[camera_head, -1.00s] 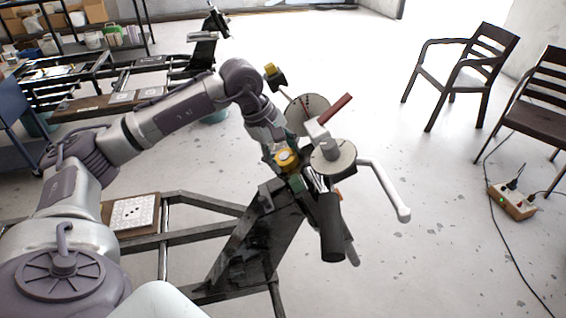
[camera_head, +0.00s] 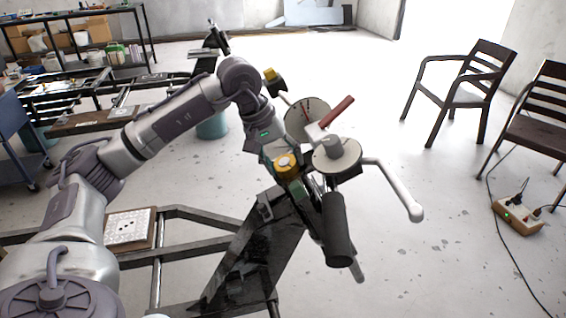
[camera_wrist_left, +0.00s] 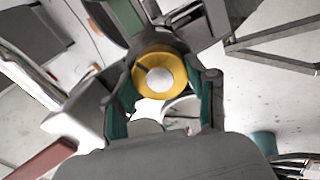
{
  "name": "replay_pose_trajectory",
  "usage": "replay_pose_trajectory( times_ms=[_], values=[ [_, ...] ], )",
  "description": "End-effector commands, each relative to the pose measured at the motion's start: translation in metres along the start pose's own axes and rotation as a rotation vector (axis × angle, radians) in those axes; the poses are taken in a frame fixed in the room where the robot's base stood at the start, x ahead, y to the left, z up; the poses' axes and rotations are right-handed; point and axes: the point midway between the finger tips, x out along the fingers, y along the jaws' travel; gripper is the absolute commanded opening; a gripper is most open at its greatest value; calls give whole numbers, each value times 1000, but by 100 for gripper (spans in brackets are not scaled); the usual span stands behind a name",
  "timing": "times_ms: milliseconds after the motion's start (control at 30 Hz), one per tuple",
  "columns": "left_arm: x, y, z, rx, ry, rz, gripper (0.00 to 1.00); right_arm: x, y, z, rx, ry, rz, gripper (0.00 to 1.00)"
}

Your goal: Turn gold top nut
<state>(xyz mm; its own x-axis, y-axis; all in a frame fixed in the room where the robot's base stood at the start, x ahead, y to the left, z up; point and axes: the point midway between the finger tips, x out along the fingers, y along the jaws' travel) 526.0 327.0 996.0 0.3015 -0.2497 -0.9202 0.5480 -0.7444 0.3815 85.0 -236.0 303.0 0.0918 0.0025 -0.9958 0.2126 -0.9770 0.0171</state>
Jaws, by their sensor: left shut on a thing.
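The gold top nut (camera_head: 287,163) sits on the spring suspension stand, with a pale round centre. It also shows in the left wrist view (camera_wrist_left: 160,76). My left gripper (camera_head: 279,158) comes in from the left and is shut on the nut. In the left wrist view its green-padded fingers (camera_wrist_left: 162,94) lie on both sides of the nut. Another gold nut (camera_head: 269,74) shows farther back on the stand. My right gripper is not in view.
A round grey plate (camera_head: 337,155), a red-handled lever (camera_head: 338,110), a white bent handle (camera_head: 400,190) and a black cylinder (camera_head: 337,230) are close to the gripper. Chairs (camera_head: 470,90) and a power strip (camera_head: 517,217) stand right. Floor between is clear.

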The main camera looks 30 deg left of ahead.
Motion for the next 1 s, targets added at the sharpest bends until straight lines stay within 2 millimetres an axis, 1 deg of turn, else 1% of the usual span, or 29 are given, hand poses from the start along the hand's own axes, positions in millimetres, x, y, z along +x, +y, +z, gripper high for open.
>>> replay_pose_trajectory(
  times_ms=[33,567,600,733,1000],
  values=[
    [2,-1,1,12,-5,-5,22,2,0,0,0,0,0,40],
    [2,-1,2,36,-7,-6,22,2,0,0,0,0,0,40],
    [2,-1,2,35,-7,-6,60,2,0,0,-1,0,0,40],
    [2,-1,1,35,-5,-4,82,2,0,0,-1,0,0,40],
    [1,0,0,34,-2,-2,82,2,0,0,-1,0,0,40]
  ],
)
